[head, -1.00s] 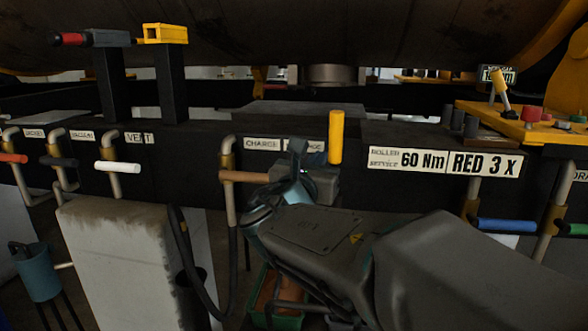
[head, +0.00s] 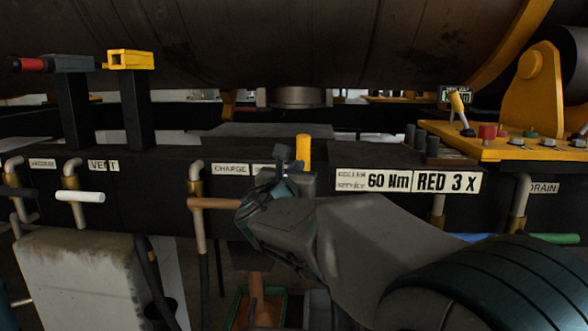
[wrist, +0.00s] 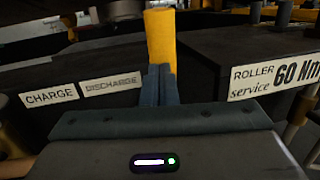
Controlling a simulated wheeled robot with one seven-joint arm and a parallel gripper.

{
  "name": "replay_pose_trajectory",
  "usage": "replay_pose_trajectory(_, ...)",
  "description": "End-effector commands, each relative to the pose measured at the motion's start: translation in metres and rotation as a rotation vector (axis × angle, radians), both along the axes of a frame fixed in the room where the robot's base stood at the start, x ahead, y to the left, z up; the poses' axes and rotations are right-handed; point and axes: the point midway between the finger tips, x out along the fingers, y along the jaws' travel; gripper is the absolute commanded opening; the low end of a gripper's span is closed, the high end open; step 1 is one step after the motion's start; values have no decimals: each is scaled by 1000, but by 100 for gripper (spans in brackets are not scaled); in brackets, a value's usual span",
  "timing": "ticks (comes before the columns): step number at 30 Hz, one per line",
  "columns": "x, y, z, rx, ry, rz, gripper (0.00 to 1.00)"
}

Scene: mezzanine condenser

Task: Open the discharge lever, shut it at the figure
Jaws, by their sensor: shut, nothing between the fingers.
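The discharge lever (head: 303,150) has a yellow handle that stands upright at the front beam, beside a DISCHARGE label (wrist: 113,84). In the wrist view the yellow handle (wrist: 160,36) rises directly behind my fingertips. My gripper (head: 283,160) is shut and empty, just left of the handle in the head view. Its fingers (wrist: 160,85) overlap the handle's lower part, so I cannot tell whether they touch it. The lever's base is hidden. A small display (head: 456,95) stands at the back right, partly covered by a yellow-tipped stick; its figure is unreadable here.
The CHARGE lever (head: 214,203), with a brown handle, sits left of my gripper. The white VENT handle (head: 80,197) is farther left. A sign reading 60 Nm (head: 388,181) and RED 3 X is on the beam to the right. A yellow panel (head: 515,150) holds several knobs.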

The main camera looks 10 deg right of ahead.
Motion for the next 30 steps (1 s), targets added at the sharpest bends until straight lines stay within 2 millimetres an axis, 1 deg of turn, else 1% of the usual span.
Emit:
replay_pose_trajectory(1,2,-1,5,3,10,0,0)
replay_pose_trajectory(5,11,-4,11,16,48,-1,0)
replay_pose_trajectory(13,26,-9,12,40,123,-2,0)
replay_pose_trajectory(19,29,-11,10,44,134,-3,0)
replay_pose_trajectory(30,26,-10,12,42,130,-5,0)
